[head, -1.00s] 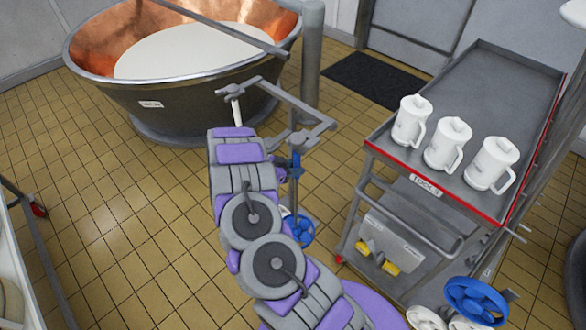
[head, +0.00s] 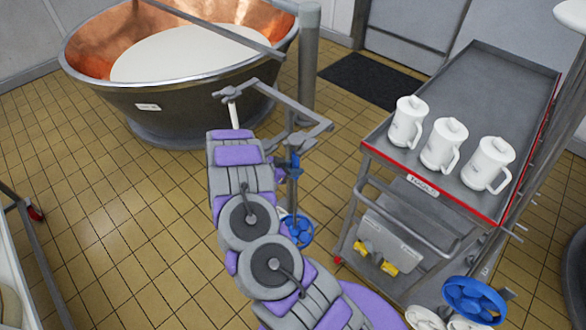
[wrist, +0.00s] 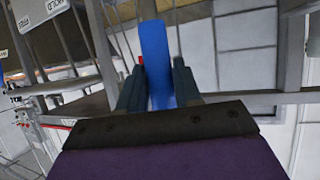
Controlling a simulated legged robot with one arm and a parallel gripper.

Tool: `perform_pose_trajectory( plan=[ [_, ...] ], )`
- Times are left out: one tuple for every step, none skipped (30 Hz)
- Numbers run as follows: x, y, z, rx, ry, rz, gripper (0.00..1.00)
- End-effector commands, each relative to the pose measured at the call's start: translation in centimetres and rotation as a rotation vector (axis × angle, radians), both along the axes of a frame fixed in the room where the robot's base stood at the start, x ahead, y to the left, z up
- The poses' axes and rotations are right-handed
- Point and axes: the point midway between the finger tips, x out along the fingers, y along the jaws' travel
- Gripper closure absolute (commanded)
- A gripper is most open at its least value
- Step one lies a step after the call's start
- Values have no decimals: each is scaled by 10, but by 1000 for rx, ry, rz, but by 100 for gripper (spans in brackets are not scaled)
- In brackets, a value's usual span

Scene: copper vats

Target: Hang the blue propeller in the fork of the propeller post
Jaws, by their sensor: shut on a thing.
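The blue propeller shows in the head view as a blue wheel (head: 298,230) low down, below a thin upright rod with a blue part near its top. My gripper (wrist: 158,88) is shut on a blue part (wrist: 156,50) in the wrist view, between its two dark fingers. In the head view my arm largely hides the gripper, near the rod's blue top. The grey post (head: 309,60) stands beside the vat. A grey bracket frame (head: 300,118) shows in front of it, above the blue top. I cannot tell whether propeller and bracket touch.
A copper vat (head: 150,95) of white liquid stands at the upper left. A grey trolley (head: 480,95) with white jugs (head: 443,145) is on the right. Another blue wheel (head: 474,299) is at the lower right. Tiled floor (head: 130,215) is clear on the left.

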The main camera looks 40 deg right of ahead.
Motion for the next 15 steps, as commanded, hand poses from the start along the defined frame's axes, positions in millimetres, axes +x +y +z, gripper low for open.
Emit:
perform_pose_trajectory(
  plan=[
    [0, -2, 1, -2, -1, 0, 100],
    [0, -2, 1, -2, -1, 0, 100],
    [1, -3, 1, -2, -1, -1, 100],
    [1, -4, 1, -2, -1, -1, 100],
    [1, -5, 1, -2, -1, -1, 100],
    [1, -6, 1, -2, -1, -1, 100],
    [1, -7, 1, -2, -1, 0, 100],
    [1, -7, 1, -2, -2, 0, 100],
    [1, -8, 1, -2, -1, 0, 100],
    [1, -9, 2, -2, -1, 0, 100],
    [1, -10, 2, -2, -1, 0, 100],
    [2, -11, 2, -2, -1, 0, 100],
    [2, -11, 2, -2, -1, 0, 100],
    [2, -12, 2, -2, -1, 0, 100],
    [2, -13, 2, -2, -1, 1, 100]
  ],
)
